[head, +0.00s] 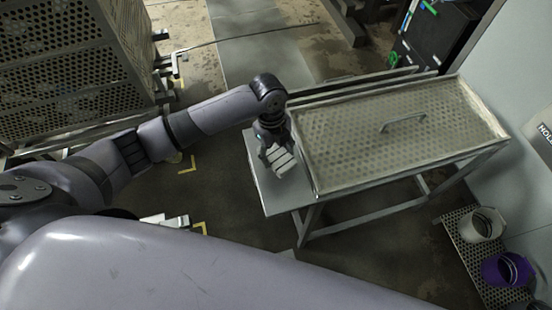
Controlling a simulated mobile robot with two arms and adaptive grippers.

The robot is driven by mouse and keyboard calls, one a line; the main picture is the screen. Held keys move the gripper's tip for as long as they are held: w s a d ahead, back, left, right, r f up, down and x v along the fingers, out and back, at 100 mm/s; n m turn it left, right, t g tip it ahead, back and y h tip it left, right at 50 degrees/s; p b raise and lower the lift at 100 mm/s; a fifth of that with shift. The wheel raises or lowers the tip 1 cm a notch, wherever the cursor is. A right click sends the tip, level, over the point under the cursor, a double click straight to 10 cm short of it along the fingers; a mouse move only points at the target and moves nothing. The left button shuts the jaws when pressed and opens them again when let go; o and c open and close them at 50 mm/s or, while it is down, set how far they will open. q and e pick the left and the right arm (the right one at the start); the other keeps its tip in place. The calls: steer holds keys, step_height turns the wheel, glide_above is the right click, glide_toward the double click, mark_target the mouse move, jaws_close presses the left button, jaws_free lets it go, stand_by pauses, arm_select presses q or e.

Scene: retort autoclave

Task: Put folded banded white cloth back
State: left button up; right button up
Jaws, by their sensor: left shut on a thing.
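The folded white cloth (281,161) is at the left end of the metal table (285,194), on or just above its bare strip; I cannot tell if it touches. Its bands are too small to make out clearly. My left gripper (276,152) points down from above and is shut on the cloth, with the fingers partly covering it. My right gripper is not in view.
A perforated metal tray or lid (400,133) with a handle covers most of the table, right beside the cloth. A perforated crate (70,60) stands at the upper left. A white bucket (482,224) and a purple bucket (507,270) stand on a low rack at the right.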

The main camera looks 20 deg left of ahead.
mark_target(276, 161)
arm_select(q)
step_height(276, 161, down, 4)
steer(key=shift+f, duration=0.15)
steer(key=shift+f, duration=0.1)
steer(key=shift+f, duration=0.15)
steer(key=o, duration=1)
